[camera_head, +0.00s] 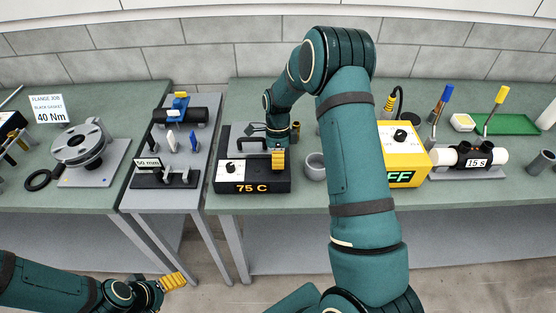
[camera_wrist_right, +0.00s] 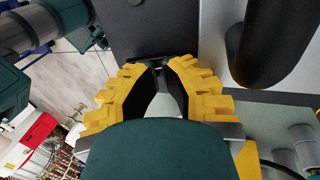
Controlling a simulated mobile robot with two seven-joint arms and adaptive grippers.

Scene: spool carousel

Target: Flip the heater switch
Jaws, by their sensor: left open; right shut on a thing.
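The heater is a black box (camera_head: 252,186) with a white dial and an orange "75 C" display, on the middle green bench. My right gripper (camera_head: 278,160) reaches down at the right part of its top. In the right wrist view the yellow fingers (camera_wrist_right: 160,66) close around a small dark piece in front of the black box, which looks like the heater switch; the fingers hide most of it, so its position cannot be told. My left gripper (camera_head: 174,281) is open, low in front of the benches at the left, away from the heater.
A yellow box (camera_head: 402,155) with a dial and a partly hidden display stands right of my right arm. A grey cup (camera_head: 315,168) is beside the heater. A narrow stand with clamps (camera_head: 165,180) is left of it. A flange fixture (camera_head: 83,145) sits further left.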

